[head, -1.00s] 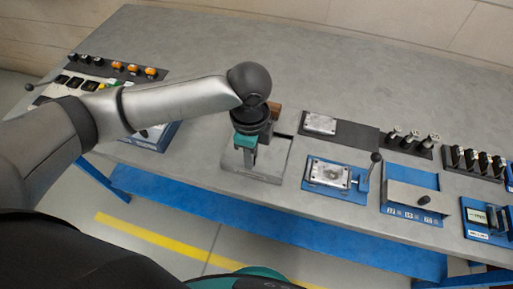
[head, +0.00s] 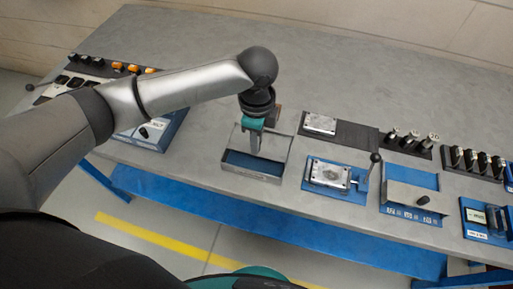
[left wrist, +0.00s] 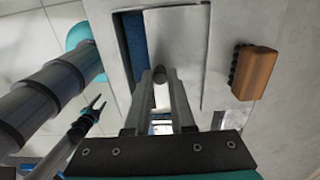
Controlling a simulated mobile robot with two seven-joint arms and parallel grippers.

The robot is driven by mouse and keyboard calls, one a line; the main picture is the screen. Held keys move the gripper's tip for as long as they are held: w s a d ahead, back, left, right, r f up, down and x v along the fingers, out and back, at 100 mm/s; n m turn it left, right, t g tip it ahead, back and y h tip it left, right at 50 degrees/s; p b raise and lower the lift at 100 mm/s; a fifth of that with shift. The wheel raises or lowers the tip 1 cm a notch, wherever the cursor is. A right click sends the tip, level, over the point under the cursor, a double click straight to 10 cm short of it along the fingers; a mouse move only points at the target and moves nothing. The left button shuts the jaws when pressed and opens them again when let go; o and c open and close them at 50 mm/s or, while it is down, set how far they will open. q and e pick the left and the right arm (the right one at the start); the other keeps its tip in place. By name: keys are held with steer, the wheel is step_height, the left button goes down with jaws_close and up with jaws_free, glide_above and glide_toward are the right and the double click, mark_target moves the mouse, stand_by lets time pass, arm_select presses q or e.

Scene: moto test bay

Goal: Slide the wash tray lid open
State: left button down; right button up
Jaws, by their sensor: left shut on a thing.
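The wash tray (head: 250,175) is a grey metal box near the bench's front edge in the head view. A strip of its blue inside (head: 240,160) shows along the front, so the lid is partly open. The flat grey lid (left wrist: 185,30) covers the rest in the left wrist view, beside the blue strip. My left gripper (head: 255,150) points down over the tray. In the left wrist view its fingers (left wrist: 160,85) are shut on the lid's round knob (left wrist: 160,72). My right gripper (left wrist: 97,106) appears at the left of that view, fingers apart and empty.
A wooden-backed brush (left wrist: 254,72) lies on the bench beside the tray. A blue fixture with a lever (head: 335,178) stands just right of the tray. A blue switch box (head: 155,130) is to the left. The bench behind (head: 330,70) is clear.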

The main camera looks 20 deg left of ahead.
arm_select(q)
steer(key=shift+w+b, duration=0.3)
steer(key=shift+w, duration=2.1)
steer(key=c, duration=0.9)
jaws_free()
step_height(320, 180, up, 7)
steer(key=p, duration=0.8)
steer(key=shift+p, duration=0.4)
steer(key=shift+d, duration=0.15)
